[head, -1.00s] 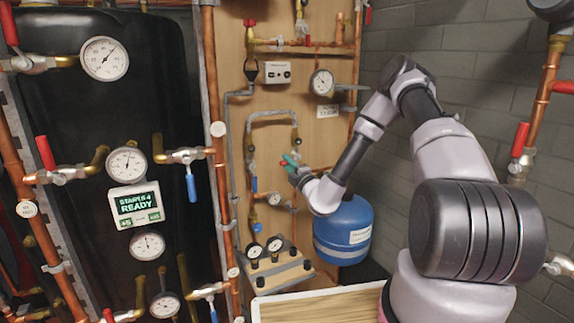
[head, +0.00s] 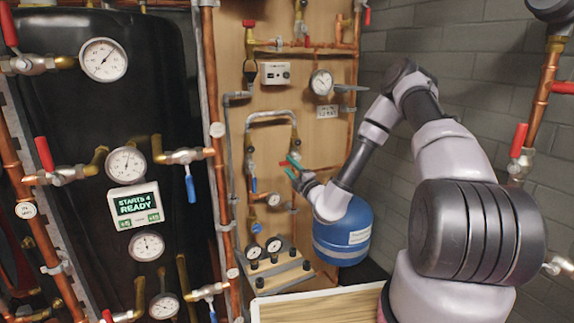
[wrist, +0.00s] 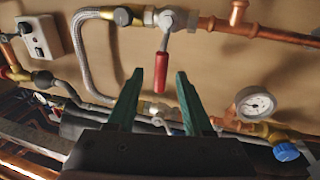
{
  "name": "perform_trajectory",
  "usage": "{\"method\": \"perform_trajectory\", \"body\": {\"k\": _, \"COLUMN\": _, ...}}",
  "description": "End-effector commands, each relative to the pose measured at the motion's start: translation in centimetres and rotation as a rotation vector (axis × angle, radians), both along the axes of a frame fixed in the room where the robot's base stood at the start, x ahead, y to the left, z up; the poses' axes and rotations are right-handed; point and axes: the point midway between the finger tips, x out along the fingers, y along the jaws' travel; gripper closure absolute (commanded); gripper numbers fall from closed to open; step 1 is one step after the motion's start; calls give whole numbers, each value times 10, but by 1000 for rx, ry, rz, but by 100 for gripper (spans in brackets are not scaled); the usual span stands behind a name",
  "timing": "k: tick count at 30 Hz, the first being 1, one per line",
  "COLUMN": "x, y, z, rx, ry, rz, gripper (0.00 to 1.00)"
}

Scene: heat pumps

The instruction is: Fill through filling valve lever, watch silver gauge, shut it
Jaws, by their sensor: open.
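My gripper (head: 292,164) is open, its green fingers pointing at the pipework on the wooden board. In the wrist view the fingertips (wrist: 158,78) stand on either side of a red lever (wrist: 161,72), which hangs from a silver valve body and lies between and beyond them; contact cannot be told. The lever is mostly hidden by the fingers in the head view. A silver-rimmed gauge (wrist: 254,104) sits right of the gripper in the wrist view, its reading too small to tell. Another round gauge (head: 322,82) is higher on the board.
A braided hose (wrist: 85,50) loops left of the lever. A blue tank (head: 342,232) stands below my arm. The black cylinder (head: 100,190) with several dials and a "READY" display stands at left.

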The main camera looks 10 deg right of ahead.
Motion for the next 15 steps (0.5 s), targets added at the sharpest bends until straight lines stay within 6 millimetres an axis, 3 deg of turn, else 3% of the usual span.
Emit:
{"method": "perform_trajectory", "body": {"k": 7, "x": -47, "y": -18, "z": -11, "rx": 2, "ry": 5, "rz": 0, "gripper": 49}}
{"method": "perform_trajectory", "body": {"k": 15, "x": -70, "y": -27, "z": -15, "rx": 1, "ry": 1, "rz": -2, "gripper": 49}}
